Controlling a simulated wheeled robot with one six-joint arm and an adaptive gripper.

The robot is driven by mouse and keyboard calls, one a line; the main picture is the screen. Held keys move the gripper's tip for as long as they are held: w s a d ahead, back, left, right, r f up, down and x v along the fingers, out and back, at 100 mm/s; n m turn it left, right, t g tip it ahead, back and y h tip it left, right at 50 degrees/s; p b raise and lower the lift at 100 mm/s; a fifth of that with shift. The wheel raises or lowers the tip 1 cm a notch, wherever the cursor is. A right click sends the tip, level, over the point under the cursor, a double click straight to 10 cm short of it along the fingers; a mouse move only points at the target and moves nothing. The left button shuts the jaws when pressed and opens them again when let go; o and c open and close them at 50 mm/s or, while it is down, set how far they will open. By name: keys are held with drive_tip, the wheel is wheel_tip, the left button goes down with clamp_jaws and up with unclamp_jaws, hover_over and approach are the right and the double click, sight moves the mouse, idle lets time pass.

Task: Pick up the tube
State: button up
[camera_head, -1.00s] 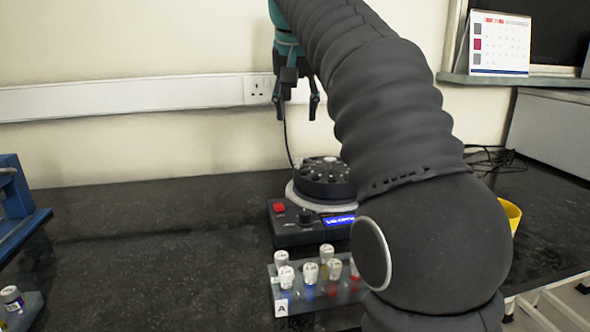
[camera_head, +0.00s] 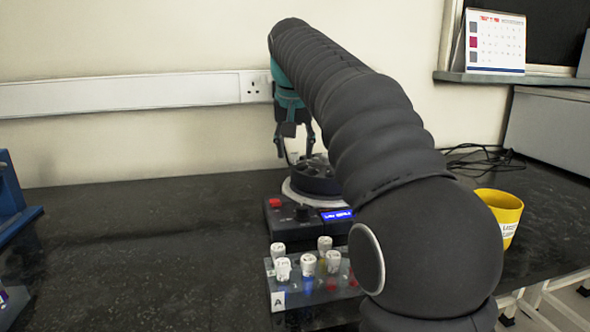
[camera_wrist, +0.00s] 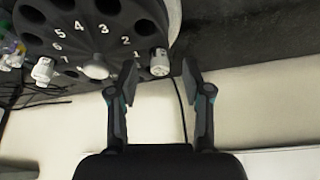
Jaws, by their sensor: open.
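My gripper (camera_head: 296,152) is open and empty, pointing down at the black numbered rotor (camera_head: 316,182) of a small centrifuge. In the wrist view its two fingers (camera_wrist: 160,80) stand apart, with a white-capped tube (camera_wrist: 159,62) between and just beyond their tips, by slot 1 of the rotor (camera_wrist: 117,22). The fingers do not appear to touch the cap. A second white cap (camera_wrist: 42,70) sits at the rotor's other side. The tube bodies are hidden in the rotor.
A rack marked A (camera_head: 279,300) with several white-capped tubes stands in front of the centrifuge base (camera_head: 290,226). A yellow mug (camera_head: 503,212) is at the right, and a blue stand (camera_head: 12,200) at the left. The bench's middle left is clear.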

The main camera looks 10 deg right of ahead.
drive_tip(key=c, duration=0.8)
